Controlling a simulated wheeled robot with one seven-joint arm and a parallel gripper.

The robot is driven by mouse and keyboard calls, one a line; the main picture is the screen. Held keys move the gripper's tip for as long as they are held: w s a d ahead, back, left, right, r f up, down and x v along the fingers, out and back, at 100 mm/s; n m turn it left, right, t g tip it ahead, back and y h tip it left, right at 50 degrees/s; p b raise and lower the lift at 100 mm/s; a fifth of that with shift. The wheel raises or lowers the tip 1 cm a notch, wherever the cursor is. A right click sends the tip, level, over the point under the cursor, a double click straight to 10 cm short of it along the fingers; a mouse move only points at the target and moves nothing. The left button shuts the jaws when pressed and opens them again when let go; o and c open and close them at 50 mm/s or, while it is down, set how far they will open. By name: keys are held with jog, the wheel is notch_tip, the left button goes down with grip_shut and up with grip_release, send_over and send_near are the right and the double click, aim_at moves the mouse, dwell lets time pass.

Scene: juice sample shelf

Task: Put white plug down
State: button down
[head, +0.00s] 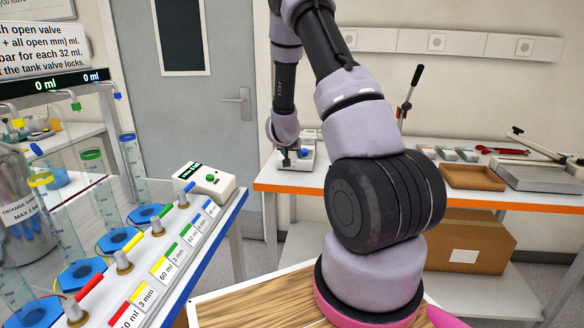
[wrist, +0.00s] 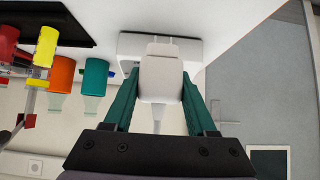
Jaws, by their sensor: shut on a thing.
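The white plug (wrist: 162,78) is between the two green fingers of my gripper (wrist: 160,90) in the wrist view. My gripper is shut on it. The plug's far end lies in front of a low white block (wrist: 130,44) on the white table top; I cannot tell whether they touch. In the head view my gripper (head: 291,160) is low over the left end of the orange-edged table, and the plug cannot be made out there.
The orange-edged table (head: 400,192) also bears a brown tray (head: 473,177). A red-and-black tool (head: 410,93) stands near the wall. In the wrist view, orange (wrist: 62,73) and teal (wrist: 95,75) items are left of my gripper. Wall sockets (head: 437,42) are behind.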

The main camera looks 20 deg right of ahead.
jog(key=shift+f, duration=2.1)
jog(key=shift+f, duration=0.2)
jog(key=shift+c, duration=1)
grip_release()
jog(key=shift+r, duration=0.1)
